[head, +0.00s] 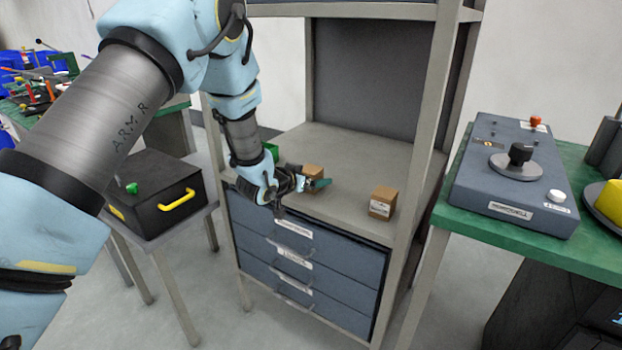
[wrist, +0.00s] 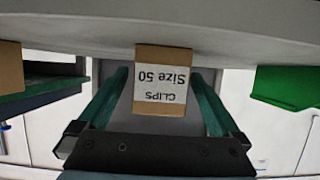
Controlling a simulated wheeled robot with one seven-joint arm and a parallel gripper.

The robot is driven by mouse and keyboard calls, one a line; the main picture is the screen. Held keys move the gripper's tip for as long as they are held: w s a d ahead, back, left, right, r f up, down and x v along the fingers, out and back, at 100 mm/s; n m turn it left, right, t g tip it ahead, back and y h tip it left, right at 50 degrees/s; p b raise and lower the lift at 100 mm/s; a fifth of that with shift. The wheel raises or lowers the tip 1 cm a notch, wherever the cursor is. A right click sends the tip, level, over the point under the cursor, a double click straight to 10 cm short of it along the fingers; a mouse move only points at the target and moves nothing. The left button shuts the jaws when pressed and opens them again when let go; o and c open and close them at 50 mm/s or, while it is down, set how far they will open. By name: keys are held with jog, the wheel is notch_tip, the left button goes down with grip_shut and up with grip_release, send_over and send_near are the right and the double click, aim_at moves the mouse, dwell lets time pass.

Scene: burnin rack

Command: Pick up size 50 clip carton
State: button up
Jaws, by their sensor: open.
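The size 50 clip carton (wrist: 163,80) is a small brown box with a white label reading "CLIPS Size 50", upside down in the wrist view. It stands between the two green fingers of my open gripper (wrist: 160,76), with a gap visible on each side. In the head view the carton (head: 313,171) is on the rack shelf, partly hidden behind my gripper (head: 312,184). No grip on the carton shows.
A second brown carton (head: 382,203) stands to the right on the same shelf (head: 345,150). A green bin (head: 271,150) is just left of my gripper. Rack posts (head: 426,130) frame the shelf. Blue drawers (head: 300,265) are below.

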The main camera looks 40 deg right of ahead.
jog(key=shift+c, duration=0.2)
jog(key=c, duration=1.4)
jog(key=shift+c, duration=0.4)
jog(key=shift+r, duration=0.15)
